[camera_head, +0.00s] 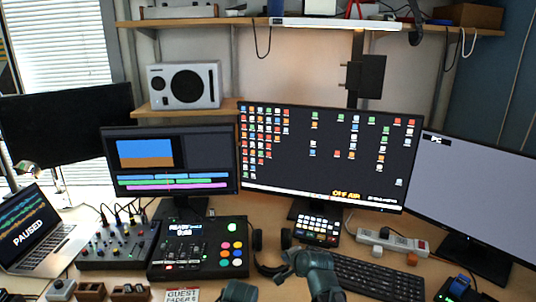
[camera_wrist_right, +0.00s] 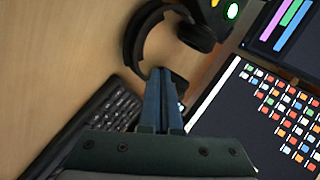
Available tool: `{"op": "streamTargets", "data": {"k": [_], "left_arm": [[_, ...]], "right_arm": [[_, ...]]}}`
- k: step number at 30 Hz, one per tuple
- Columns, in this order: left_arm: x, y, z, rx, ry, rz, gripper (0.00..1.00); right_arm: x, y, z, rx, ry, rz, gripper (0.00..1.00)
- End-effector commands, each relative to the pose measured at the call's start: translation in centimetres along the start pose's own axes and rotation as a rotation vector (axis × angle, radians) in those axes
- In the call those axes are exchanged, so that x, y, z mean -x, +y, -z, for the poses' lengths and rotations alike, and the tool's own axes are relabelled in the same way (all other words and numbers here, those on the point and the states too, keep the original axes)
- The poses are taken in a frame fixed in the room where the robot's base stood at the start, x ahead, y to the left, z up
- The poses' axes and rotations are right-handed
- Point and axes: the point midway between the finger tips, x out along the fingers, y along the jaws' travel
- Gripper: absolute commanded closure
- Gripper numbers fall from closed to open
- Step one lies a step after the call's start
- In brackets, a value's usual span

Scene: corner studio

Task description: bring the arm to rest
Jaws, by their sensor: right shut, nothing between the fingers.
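My right gripper (camera_head: 286,277) is low in the middle of the head view, over the desk, between the headphones and the keyboard. In the right wrist view its two teal fingers (camera_wrist_right: 160,73) lie together with nothing between them. The fingers point toward the dark headphones (camera_wrist_right: 158,45), which partly pass behind the fingertips; I cannot tell the exact gap. Another teal part of my own body shows at the bottom edge of the head view, but no left gripper fingers can be made out.
Headphones (camera_head: 257,256), a black keyboard (camera_head: 378,277), a button pad (camera_head: 317,230), a control console (camera_head: 200,248) and a mixer (camera_head: 118,245) crowd the desk. A laptop (camera_head: 35,228) stands left. Monitors (camera_head: 325,155) line the back. A power strip (camera_head: 393,241) lies right.

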Motion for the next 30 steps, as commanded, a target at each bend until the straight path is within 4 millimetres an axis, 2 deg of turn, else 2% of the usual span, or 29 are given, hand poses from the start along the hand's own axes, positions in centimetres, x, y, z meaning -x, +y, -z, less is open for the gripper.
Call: {"op": "streamTargets", "data": {"k": [1, 3, 6, 9, 12, 15, 19, 30], "left_arm": [[3.6, -0.3, -0.2, 0.0, 0.0, 0.0, 0.37], [5.9, -0.6, -0.3, 0.0, 0.0, 0.0, 0.37], [8.8, -0.8, -0.5, 0.0, 0.0, 0.0, 0.37], [11.0, -1.1, -0.7, 0.001, 0.0, 0.0, 0.37], [12.5, -1.2, -0.7, 0.001, 0.0, 0.0, 0.37], [13.4, -1.3, -0.8, 0.001, 0.0, 0.0, 0.37], [13.6, -1.3, -0.8, 0.001, 0.0, 0.0, 0.37], [13.5, -1.3, -0.8, 0.001, 0.0, 0.0, 0.37]], "right_arm": [[3.0, -0.7, -2.8, 0.164, -0.068, -0.092, 1.0], [5.6, 0.8, -6.0, 0.403, -0.169, -0.224, 1.0], [10.0, 3.0, -9.3, 0.713, -0.326, -0.388, 1.0], [14.3, 4.8, -11.2, 0.961, -0.477, -0.519, 1.0], [17.8, 6.0, -12.1, 1.137, -0.604, -0.611, 1.0], [20.1, 6.8, -12.5, 1.242, -0.693, -0.668, 1.0], [21.4, 7.3, -12.7, 1.301, -0.748, -0.701, 1.0], [21.3, 7.4, -12.7, 1.305, -0.754, -0.703, 1.0]]}}
